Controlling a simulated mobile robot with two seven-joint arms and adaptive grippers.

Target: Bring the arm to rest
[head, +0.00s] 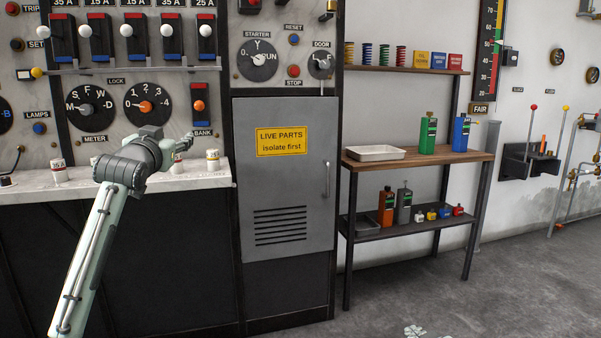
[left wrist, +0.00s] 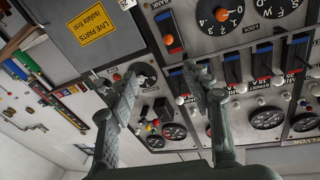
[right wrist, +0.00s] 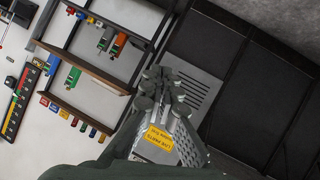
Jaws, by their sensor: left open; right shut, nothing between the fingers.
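My left arm, pale green with a dark grey wrist, rises from the lower left of the head view. My left gripper (head: 184,144) is in front of the switchboard (head: 180,82), above the pale ledge. In the left wrist view my left gripper (left wrist: 161,82) has its two fingers wide apart, with nothing between them and the switchboard behind. My right gripper (right wrist: 162,88) shows in the right wrist view with its fingers together and empty. The cabinet door with the yellow sign (right wrist: 160,138) is behind it. My right arm does not show in the head view.
The grey cabinet (head: 284,190) stands right of the ledge (head: 205,180). Further right, a shelf stand (head: 470,157) holds a tray (head: 375,153), bottles and small containers. Levers (head: 560,150) are at the far right. The floor (head: 480,300) at lower right is mostly clear.

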